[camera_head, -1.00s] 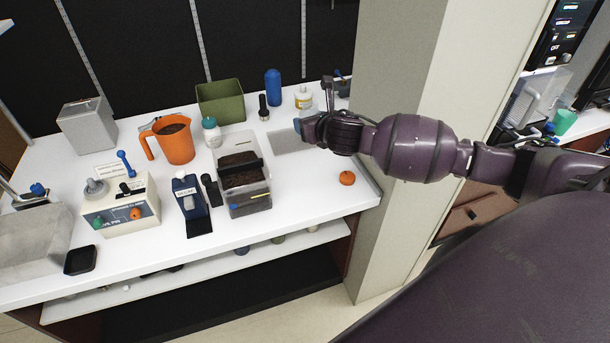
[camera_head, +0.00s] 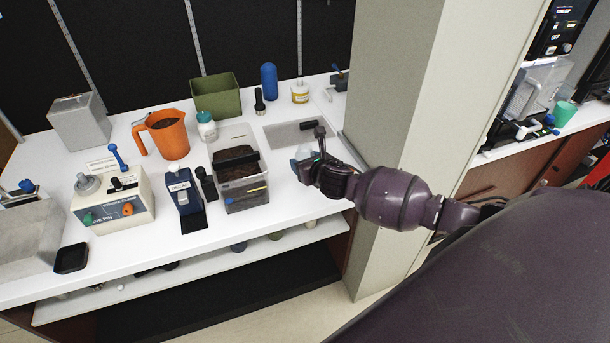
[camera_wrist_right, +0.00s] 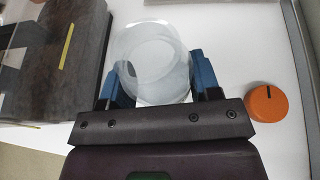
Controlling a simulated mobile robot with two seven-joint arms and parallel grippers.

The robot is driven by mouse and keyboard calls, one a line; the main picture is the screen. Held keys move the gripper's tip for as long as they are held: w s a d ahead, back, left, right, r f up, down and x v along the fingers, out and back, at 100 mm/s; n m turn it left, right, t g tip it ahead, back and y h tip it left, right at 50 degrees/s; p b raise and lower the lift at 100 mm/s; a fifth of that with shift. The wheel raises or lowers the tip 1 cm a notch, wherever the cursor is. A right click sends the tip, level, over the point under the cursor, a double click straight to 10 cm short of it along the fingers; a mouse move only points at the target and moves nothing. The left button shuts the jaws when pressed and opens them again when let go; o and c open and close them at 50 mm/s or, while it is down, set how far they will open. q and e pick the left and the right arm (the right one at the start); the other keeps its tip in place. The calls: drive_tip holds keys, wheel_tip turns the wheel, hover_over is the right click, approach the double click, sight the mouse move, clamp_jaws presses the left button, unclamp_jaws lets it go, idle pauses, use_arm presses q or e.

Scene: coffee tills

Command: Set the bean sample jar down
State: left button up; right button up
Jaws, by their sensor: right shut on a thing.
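The bean sample jar (camera_wrist_right: 155,62) is a clear, pale round jar in the right wrist view, between the blue fingers of my right gripper (camera_wrist_right: 158,88). The gripper is shut on it. In the head view my right gripper (camera_head: 308,168) is over the front right of the white counter, and only a small pale part of the jar (camera_head: 303,152) shows beside it. I cannot tell whether the jar's base touches the counter. My left gripper is not in view.
A clear bin of dark grounds (camera_head: 241,190) stands left of the gripper. A grey mat (camera_head: 285,135) lies behind it. An orange knob-like piece (camera_wrist_right: 267,103) lies to the right in the wrist view. A beige pillar (camera_head: 390,150) rises at the counter's right end.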

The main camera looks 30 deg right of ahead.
drive_tip(key=shift+f, duration=0.5)
wheel_tip(320, 180, down, 4)
drive_tip(key=shift+r+b, duration=0.2)
drive_tip(key=shift+b, duration=0.4)
drive_tip(key=shift+r, duration=0.1)
drive_tip(key=o, duration=1)
